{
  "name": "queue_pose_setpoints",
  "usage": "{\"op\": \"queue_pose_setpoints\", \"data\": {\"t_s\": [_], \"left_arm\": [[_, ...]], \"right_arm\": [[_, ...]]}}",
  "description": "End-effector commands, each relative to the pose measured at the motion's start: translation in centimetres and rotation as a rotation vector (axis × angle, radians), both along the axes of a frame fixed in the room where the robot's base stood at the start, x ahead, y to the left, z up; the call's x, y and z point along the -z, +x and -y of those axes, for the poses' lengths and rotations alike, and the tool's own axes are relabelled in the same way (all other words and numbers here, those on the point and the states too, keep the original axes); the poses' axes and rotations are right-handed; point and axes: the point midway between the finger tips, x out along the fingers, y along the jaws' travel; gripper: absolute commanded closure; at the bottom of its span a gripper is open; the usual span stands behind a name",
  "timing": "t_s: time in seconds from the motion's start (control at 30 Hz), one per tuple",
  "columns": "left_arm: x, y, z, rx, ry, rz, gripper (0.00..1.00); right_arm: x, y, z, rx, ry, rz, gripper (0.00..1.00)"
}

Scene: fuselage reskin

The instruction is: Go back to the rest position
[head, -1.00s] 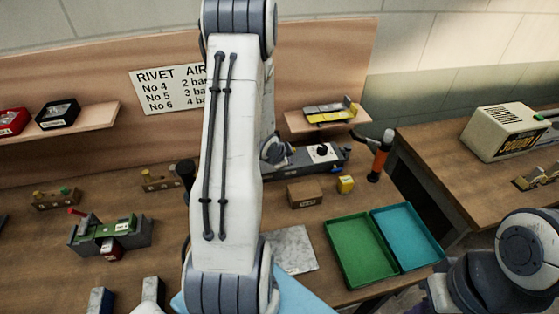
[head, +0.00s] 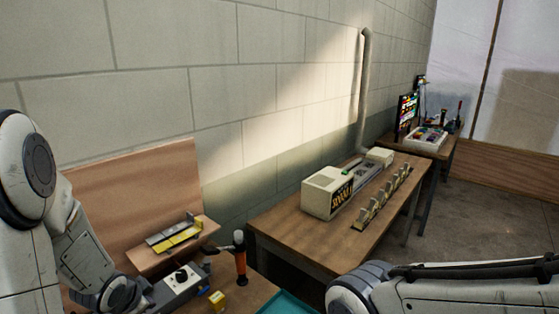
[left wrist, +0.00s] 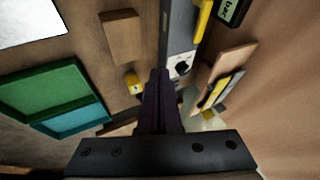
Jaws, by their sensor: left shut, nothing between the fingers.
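My left arm comes in at the left edge of the head view, beside the bench, with its gripper out of sight there. In the left wrist view the left gripper (left wrist: 160,88) is shut, its dark fingers together with nothing between them. It is over the bench, near a small yellow block (left wrist: 133,83) and a grey device with a black knob (left wrist: 181,68). My right arm reaches in at the lower right of the head view. Its gripper is outside the picture.
A wooden shelf (head: 143,263) holds a yellow-and-grey tool. A second table (head: 296,232) bears a beige machine (head: 325,196). Floor (head: 490,215) is clear at the right.

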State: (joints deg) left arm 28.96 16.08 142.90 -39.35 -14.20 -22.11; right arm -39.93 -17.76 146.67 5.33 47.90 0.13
Motion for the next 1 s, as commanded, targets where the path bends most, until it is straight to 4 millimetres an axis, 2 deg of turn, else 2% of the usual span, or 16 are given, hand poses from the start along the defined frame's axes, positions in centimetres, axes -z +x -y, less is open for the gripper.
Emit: {"op": "queue_pose_setpoints", "data": {"t_s": [0.03,0.13,0.27,0.37,0.4,0.5,0.6,0.73,0.83,1.0], "left_arm": [[-0.7,0.5,2.7,0.013,0.001,-0.020,1.00],[-1.8,-0.1,7.7,0.001,-0.020,-0.077,1.00],[-3.2,-2.5,14.3,-0.008,-0.060,-0.158,1.00],[-4.1,-5.9,19.3,-0.004,-0.105,-0.235,1.00],[-4.4,-7.5,21.2,0.000,-0.123,-0.271,1.00],[-5.1,-11.9,25.0,0.016,-0.162,-0.366,1.00],[-5.8,-16.0,27.4,0.038,-0.186,-0.453,1.00],[-6.3,-19.7,28.9,0.058,-0.199,-0.534,1.00],[-6.5,-20.9,29.1,0.063,-0.202,-0.563,1.00],[-6.5,-21.0,29.1,0.064,-0.202,-0.565,1.00]], "right_arm": [[0.3,0.0,0.0,0.000,0.000,0.000,1.00],[0.7,0.0,0.0,0.000,0.000,0.000,1.00],[1.1,0.0,0.0,-0.001,0.000,0.000,1.00],[1.4,0.0,0.0,-0.001,0.000,0.000,1.00],[1.5,0.0,0.0,-0.001,0.000,0.000,1.00],[1.7,0.0,0.0,-0.001,0.000,0.000,1.00],[1.9,0.0,0.0,-0.001,0.000,0.000,1.00],[2.0,0.0,0.0,-0.001,0.000,0.000,1.00],[2.1,0.0,0.0,-0.001,0.000,0.000,1.00],[2.1,0.0,0.0,-0.001,0.000,0.000,1.00]]}}
